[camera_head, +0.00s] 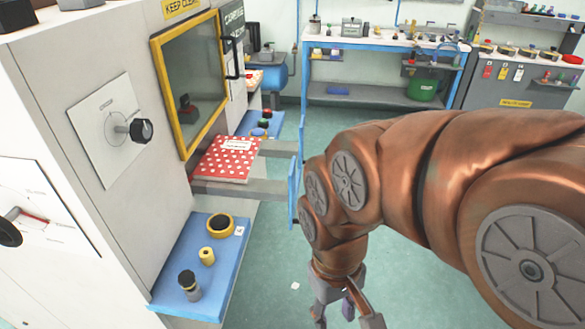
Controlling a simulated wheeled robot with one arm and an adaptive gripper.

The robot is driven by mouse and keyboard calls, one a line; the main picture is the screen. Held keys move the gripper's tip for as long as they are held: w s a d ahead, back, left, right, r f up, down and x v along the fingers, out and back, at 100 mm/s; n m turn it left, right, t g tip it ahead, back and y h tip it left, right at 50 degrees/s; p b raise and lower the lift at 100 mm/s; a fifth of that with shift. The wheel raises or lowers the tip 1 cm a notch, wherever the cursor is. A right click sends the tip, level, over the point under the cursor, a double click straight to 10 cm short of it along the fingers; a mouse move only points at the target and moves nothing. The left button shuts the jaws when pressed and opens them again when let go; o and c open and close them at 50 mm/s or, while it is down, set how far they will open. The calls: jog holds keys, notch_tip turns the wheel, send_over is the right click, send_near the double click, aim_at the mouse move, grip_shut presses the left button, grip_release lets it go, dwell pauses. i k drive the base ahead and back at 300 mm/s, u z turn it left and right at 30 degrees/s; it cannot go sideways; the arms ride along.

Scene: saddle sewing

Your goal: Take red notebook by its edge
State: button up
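The red notebook (226,160) has white dots and a pale label. It lies flat on grey supports that stick out from the machine front, below the yellow-framed window. My gripper (346,314) hangs at the bottom of the picture, to the right of the notebook and apart from it, pointing down. Its fingers are spread, so it looks open. A small purple part shows between the fingers; I cannot tell what it is. The finger ends are near or past the lower picture edge.
A blue shelf (169,297) at lower left holds a yellow-black ring (221,225), a small yellow cylinder (207,256) and a dark-topped knob piece (189,285). Blue upright plates (293,194) stand between notebook and arm. A blue-framed workbench (375,41) is behind. Green floor is open.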

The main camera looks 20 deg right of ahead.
aim_at(232, 159)
jog(key=k, duration=1.2)
jog(key=z, duration=0.65)
jog(key=i, duration=1.5)
jog(key=z, duration=0.5)
jog(key=i, duration=1.6)
